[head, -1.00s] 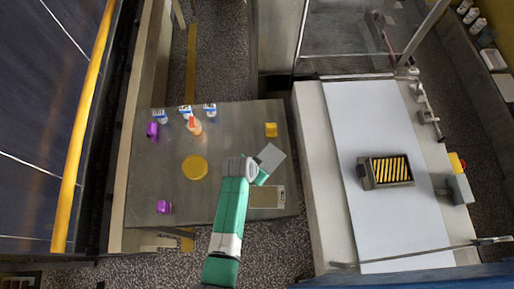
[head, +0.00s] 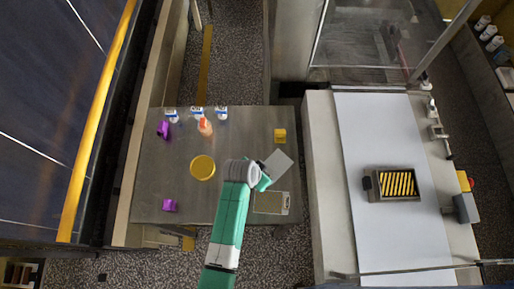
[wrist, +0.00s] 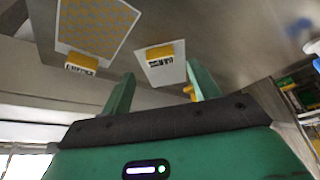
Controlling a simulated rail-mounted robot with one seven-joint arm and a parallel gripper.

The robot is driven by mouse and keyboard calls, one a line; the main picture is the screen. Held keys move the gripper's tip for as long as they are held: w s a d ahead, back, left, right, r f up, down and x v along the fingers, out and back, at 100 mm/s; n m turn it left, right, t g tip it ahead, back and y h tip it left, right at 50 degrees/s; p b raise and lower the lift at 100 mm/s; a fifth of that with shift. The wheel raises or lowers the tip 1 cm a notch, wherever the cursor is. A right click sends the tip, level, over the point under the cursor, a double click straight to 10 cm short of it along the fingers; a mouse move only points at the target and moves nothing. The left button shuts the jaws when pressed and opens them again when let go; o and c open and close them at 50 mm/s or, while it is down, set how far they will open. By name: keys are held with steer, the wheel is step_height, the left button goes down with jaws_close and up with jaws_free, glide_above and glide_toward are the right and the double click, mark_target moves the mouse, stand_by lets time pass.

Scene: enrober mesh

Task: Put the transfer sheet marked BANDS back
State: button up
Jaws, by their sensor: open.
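My gripper (head: 265,182) is open over the right part of the grey table, beside a plain pale grey sheet (head: 279,163). In the wrist view its two green fingers (wrist: 160,88) are apart. A small pale sheet (wrist: 172,72) with a yellow tab and a dark printed label shows beyond and between them; I cannot read the label surely. To its left is a larger sheet (wrist: 97,25) with a yellow honeycomb pattern, also with a yellow tab and label. I cannot tell which sheet is marked BANDS. Nothing is seen held in the fingers.
A beige clipboard-like panel (head: 270,203), a yellow block (head: 280,135), a yellow disc (head: 203,168), purple items (head: 169,205) and bottles (head: 205,127) stand on the table. Right, a white belt (head: 375,240) carries a metal box (head: 406,199) with yellow bars. A gap separates table and belt.

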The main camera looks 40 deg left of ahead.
steer(key=v, duration=0.7)
steer(key=shift+r, duration=0.15)
steer(key=w+d+r+t+y, duration=0.1)
steer(key=w+d+r+t, duration=0.3)
steer(key=r, duration=0.7)
steer(key=w+a+r+t+y, duration=0.1)
steer(key=w+r+t, duration=0.1)
steer(key=w+r, duration=0.65)
steer(key=w+d+r+t, duration=0.2)
steer(key=r+t, duration=0.1)
steer(key=r, duration=1.1)
steer(key=s+d+r+t, duration=0.3)
steer(key=s+d+r, duration=0.1)
steer(key=r, duration=0.7)
steer(key=s+d+r+n+t, duration=0.1)
steer(key=s+d+r+t, duration=0.3)
steer(key=r, duration=0.8)
steer(key=s+d+r+n+t+h, duration=0.1)
steer(key=s+d+r+t, duration=0.3)
steer(key=r, duration=0.8)
steer(key=shift+s, duration=1.1)
